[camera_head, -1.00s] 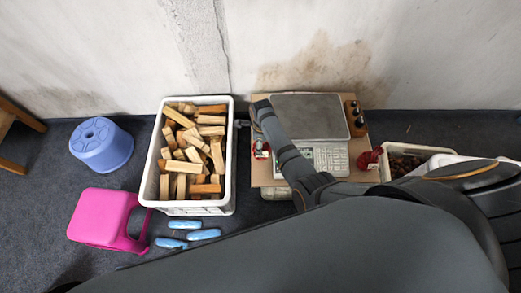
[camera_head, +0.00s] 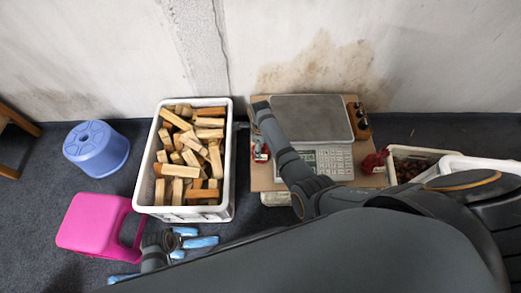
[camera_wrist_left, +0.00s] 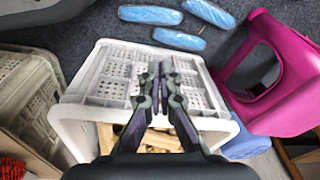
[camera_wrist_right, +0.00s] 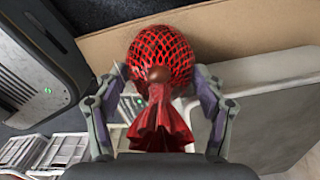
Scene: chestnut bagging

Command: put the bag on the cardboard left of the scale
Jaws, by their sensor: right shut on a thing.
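The red net bag (camera_wrist_right: 160,55), with a gathered neck, is between the fingers of my right gripper (camera_wrist_right: 158,85), which is shut on it. The cardboard (camera_wrist_right: 118,40) shows behind the bag; I cannot tell whether they touch. In the head view my right arm reaches along the left side of the grey scale (camera_head: 310,115), over the cardboard (camera_head: 265,181). A small red patch of bag (camera_head: 261,151) shows there, mostly hidden by the arm. My left gripper (camera_wrist_left: 157,72) is shut and empty near the white crate, left of its front corner in the head view.
A white crate (camera_head: 228,190) of wood blocks stands left of the cardboard. Another red net bag (camera_head: 375,160) and a bin of chestnuts (camera_head: 410,165) are on the right. A pink stool (camera_head: 92,222), a blue stool (camera_head: 98,148) and blue bundles (camera_head: 201,242) are on the floor left.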

